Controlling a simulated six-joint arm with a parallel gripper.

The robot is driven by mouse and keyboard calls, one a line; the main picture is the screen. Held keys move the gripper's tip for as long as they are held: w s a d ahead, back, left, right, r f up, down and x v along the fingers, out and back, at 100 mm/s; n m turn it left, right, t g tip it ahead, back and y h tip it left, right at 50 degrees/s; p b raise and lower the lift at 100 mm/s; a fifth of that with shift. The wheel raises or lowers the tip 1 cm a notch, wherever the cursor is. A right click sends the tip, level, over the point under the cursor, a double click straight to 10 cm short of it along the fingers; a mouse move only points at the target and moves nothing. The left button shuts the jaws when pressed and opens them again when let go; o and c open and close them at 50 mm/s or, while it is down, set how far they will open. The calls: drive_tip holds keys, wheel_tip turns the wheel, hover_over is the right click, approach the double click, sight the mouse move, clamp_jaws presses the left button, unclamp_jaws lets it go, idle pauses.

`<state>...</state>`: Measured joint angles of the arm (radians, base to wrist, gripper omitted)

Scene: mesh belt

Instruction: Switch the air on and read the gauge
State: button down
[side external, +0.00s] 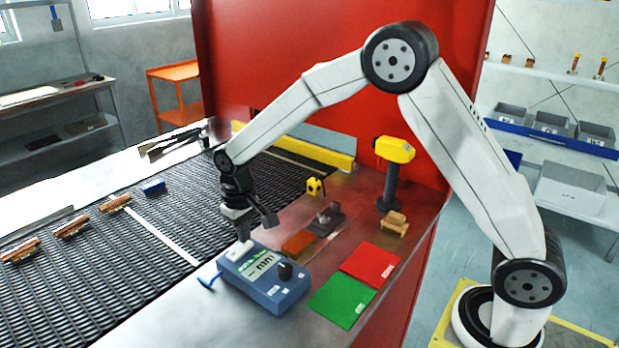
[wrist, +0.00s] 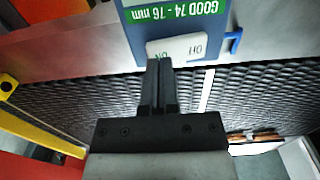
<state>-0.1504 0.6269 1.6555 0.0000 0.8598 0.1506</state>
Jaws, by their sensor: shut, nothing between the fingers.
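The blue gauge box (side external: 265,286) sits on the metal bench beside the mesh belt. In the wrist view the box (wrist: 135,30) shows a green label, "GOOD 74 - 76 mm" (wrist: 182,10), upside down. Its white rocker switch (wrist: 190,46) carries ON at the left and OFF at the right. My gripper (wrist: 159,62) is shut and empty, with its fingertips at the ON end; I cannot tell whether they touch. In the side view my gripper (side external: 240,236) points down over the box's far-left end.
A yellow-headed post (side external: 392,165) and small fixtures (side external: 322,220) stand behind. Copper-coloured parts (side external: 70,227) lie on the mesh belt (side external: 110,270).

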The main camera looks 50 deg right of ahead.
sight(251, 243)
drive_tip(key=shift+f, duration=0.55)
idle(0.5)
drive_tip(key=shift+r, duration=3.55)
drive_tip(key=shift+s, duration=0.1)
drive_tip(key=shift+s+d+f, duration=0.1)
drive_tip(key=shift+s+d, duration=0.25)
drive_tip(key=shift+s, duration=0.1)
drive_tip(key=s+d+f+t, duration=0.1)
drive_tip(key=s+d, duration=0.1)
drive_tip(key=s, duration=0.4)
drive_tip(key=s+d+f, duration=0.2)
drive_tip(key=s, duration=0.4)
drive_tip(key=s+d+f+t, duration=0.1)
drive_tip(key=s+d, duration=0.1)
drive_tip(key=s, duration=0.5)
drive_tip(key=shift+d+f+t, duration=0.25)
drive_tip(key=shift+d+t, duration=0.05)
